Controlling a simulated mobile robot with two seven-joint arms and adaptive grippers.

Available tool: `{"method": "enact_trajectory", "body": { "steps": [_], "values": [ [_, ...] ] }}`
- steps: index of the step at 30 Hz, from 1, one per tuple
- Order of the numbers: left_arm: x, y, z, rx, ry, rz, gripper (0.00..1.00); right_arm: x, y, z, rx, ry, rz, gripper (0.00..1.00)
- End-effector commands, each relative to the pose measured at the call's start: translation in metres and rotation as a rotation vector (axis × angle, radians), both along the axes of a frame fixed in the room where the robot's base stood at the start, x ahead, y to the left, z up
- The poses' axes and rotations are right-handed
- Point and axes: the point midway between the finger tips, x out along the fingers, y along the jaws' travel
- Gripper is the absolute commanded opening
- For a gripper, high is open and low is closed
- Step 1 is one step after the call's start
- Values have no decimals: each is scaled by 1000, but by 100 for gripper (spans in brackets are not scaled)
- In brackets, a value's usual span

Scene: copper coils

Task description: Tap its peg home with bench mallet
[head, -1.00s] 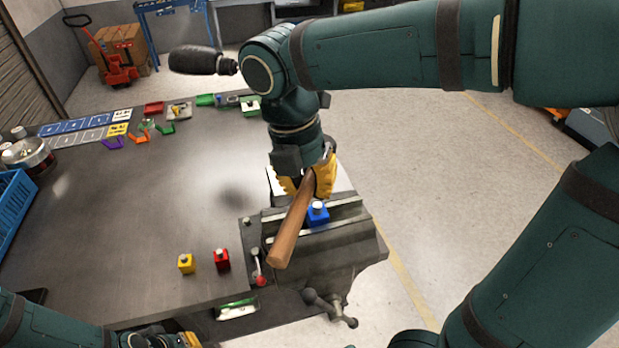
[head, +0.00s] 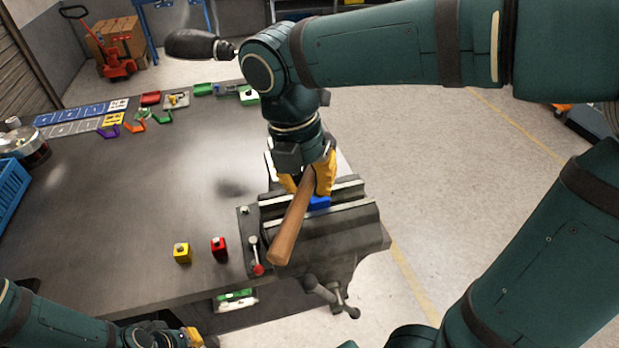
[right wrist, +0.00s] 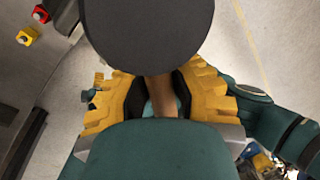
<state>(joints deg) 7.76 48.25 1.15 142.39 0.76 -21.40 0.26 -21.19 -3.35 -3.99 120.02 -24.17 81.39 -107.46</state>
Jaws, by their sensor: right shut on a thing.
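The bench mallet's brown wooden handle (head: 291,228) slants over the vise (head: 335,222) in the head view. Its dark round head (right wrist: 148,30) fills the top of the right wrist view. My right gripper (head: 316,182) is shut on the handle, above the far side of the vise; its yellow fingers also show in the right wrist view (right wrist: 160,95). A blue block (head: 320,202) sits in the vise jaws, partly covered by the gripper and handle. Its peg is hidden now. My left gripper (head: 192,338) is low at the bottom left, mostly cut off; its jaw state is unclear.
Small coloured parts (head: 140,120) lie at the far edge. A blue crate (head: 10,188) is at the left. The table's middle is clear.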

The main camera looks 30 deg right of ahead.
Motion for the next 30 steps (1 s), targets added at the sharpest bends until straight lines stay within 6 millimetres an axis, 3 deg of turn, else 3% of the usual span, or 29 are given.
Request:
{"method": "enact_trajectory", "body": {
  "steps": [13,22,30],
  "values": [
    [0,0,0,0,0,0,0,0,0,-3,0,-1,0,0],
    [0,0,-28,0,0,0,0,-1,-1,-47,-1,1,0,0],
    [0,0,-26,0,0,0,0,0,0,-48,-1,-1,0,0]
  ]
}}
